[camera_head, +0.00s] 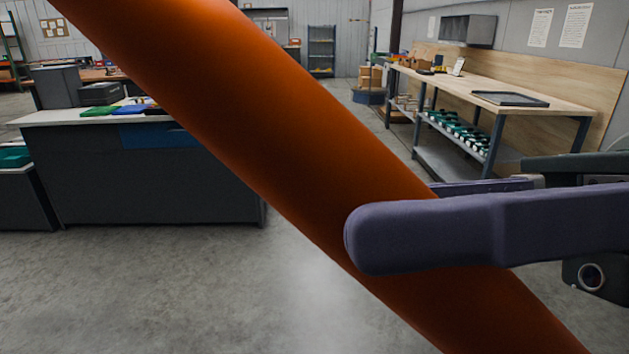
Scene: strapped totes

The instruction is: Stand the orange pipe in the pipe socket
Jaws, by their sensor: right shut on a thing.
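The orange pipe (270,110) crosses the head view close to the camera, tilted from the upper left down to the lower right. Both of its ends are outside the picture. My right gripper (400,225) comes in from the right and is shut on the pipe's lower part. One purple-grey finger lies across the pipe's near side, and part of the other shows behind it. My left gripper is not in view. I cannot see the pipe socket.
A dark counter (160,185) with a pale top stands at the left, holding bins and trays. A wooden workbench (500,90) with a black tray (510,99) runs along the right wall. Cardboard boxes (370,77) stand at the back. The grey floor (200,290) between is clear.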

